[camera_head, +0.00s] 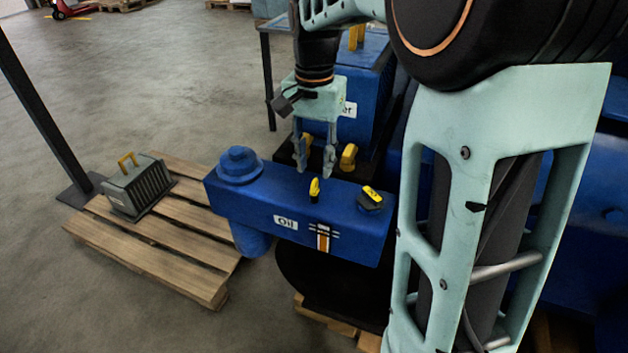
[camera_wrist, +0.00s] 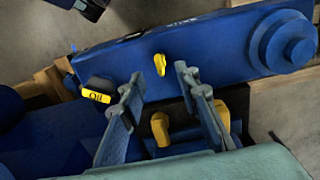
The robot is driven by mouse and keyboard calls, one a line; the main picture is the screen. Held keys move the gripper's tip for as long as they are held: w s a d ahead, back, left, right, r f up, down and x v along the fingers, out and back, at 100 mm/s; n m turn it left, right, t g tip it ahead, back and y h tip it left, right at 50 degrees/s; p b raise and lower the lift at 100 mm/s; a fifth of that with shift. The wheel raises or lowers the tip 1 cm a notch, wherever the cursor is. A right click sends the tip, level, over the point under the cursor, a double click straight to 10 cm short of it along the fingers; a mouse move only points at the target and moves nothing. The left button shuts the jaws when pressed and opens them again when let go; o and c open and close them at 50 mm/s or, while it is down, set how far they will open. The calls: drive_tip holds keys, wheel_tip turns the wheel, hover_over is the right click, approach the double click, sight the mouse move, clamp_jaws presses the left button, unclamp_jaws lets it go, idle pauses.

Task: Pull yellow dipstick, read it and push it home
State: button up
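The yellow dipstick handle (camera_head: 314,187) stands upright from the top of the blue Oil housing (camera_head: 270,205), near its front edge. It also shows in the wrist view (camera_wrist: 160,66), ahead of the gap between my fingertips. The dipstick's rod is hidden inside the housing. My gripper (camera_head: 315,166) points down, open and empty, above and a little behind the handle in the head view. Its two fingers are spread apart in the wrist view (camera_wrist: 158,78), and neither touches the handle. A striped white, orange and black mark (camera_head: 323,238) is on the housing's front, right of the Oil label.
A black cap with a yellow label (camera_head: 371,198) sits right of the dipstick. A round blue cap (camera_head: 239,164) is at the housing's left end. Yellow handles (camera_head: 348,156) stand behind the housing. A grey box (camera_head: 138,187) rests on a wooden pallet (camera_head: 150,245) at left.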

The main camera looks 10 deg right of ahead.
sight(314, 180)
drive_tip(key=shift+f, duration=2.75)
clamp_jaws()
